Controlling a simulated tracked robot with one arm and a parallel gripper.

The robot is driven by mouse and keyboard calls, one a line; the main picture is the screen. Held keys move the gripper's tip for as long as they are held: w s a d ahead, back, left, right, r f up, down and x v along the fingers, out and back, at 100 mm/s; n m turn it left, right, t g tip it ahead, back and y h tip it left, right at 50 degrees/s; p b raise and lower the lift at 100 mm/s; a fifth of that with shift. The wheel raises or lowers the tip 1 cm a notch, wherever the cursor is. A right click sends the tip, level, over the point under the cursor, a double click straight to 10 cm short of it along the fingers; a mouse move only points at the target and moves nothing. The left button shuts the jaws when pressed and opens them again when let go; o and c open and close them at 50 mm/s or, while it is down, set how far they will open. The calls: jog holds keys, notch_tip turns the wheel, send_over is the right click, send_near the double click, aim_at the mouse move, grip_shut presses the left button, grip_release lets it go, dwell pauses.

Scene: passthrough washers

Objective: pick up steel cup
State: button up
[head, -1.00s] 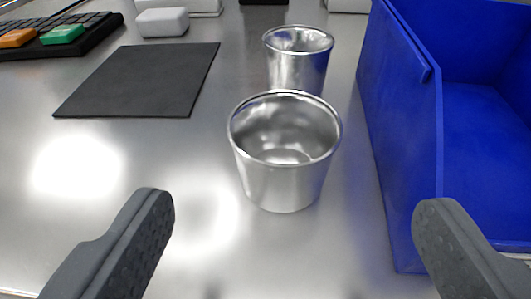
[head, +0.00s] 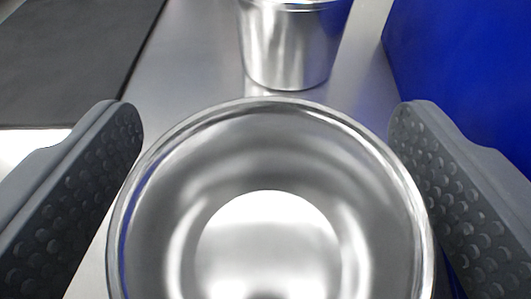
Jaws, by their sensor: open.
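A shiny steel cup (head: 268,170) stands upright at the bottom middle of the head view, seen from above into its empty inside. My gripper (head: 265,125) is open, with one grey dimpled finger on the left of the cup and one on the right. The fingers look close to the rim; I cannot tell whether either one touches it. A second steel cup (head: 291,45) stands upright just behind the first, its top cut off by the frame. The near cup's lower wall and base are hidden.
A blue bin (head: 445,65) stands close on the right, beside and behind the right finger. A dark flat mat (head: 70,55) lies at the upper left. Bare metal tabletop (head: 195,60) shows between the mat and the far cup.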

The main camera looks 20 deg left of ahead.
jog(key=shift+w, duration=0.1)
jog(key=shift+c, duration=0.3)
jog(key=c, duration=1.1)
